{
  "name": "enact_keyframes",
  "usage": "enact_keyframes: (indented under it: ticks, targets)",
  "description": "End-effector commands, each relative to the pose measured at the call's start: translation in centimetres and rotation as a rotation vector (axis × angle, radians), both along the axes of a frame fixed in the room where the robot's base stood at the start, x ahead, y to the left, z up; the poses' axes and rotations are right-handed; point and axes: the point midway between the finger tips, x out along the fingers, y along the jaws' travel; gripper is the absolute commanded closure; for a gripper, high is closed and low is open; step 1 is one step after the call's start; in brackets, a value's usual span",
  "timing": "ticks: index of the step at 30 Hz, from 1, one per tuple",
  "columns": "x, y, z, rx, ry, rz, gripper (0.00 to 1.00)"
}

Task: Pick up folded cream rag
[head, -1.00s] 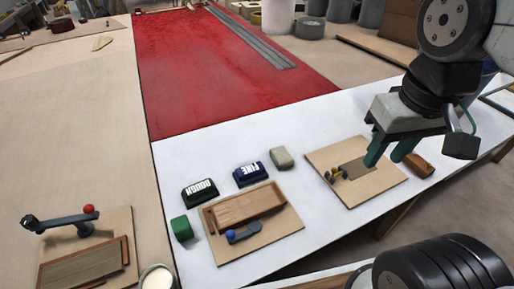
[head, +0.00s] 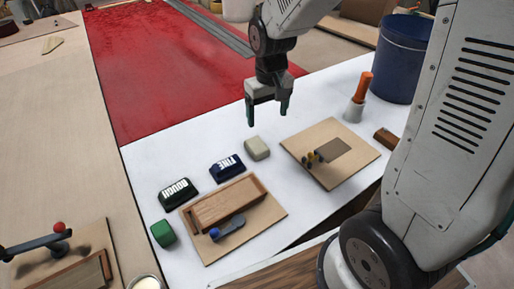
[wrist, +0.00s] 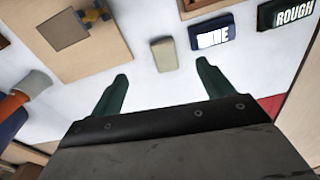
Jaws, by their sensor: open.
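The folded cream rag (head: 257,148) is a small beige block-shaped bundle on the white table, between the blue block marked FINE and the square wooden board. It also shows in the wrist view (wrist: 164,54), ahead of my fingertips and roughly between their lines. My gripper (head: 267,118) is above the table, on the far side of the rag in the head view. Its two dark green fingers are apart, with nothing between them in the wrist view (wrist: 160,72). The rag is fully visible and apart from the fingers.
An orange-handled tool (head: 361,92) stands right. White table around the rag is clear.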

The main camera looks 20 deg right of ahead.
Motion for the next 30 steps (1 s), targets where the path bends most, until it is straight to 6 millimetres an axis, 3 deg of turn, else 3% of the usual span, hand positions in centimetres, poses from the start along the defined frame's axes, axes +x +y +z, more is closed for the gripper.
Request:
enact_keyframes:
  ticks: [3,9,23,30]
  targets:
    - [2.3,0.5,-3.9,-0.001,0.019,0.013,0.20]
    - [4.4,1.0,-8.4,-0.002,0.030,0.027,0.20]
    - [5.1,1.0,-13.4,-0.002,0.033,0.031,0.20]
    - [5.0,0.6,-16.9,-0.003,0.033,0.031,0.20]
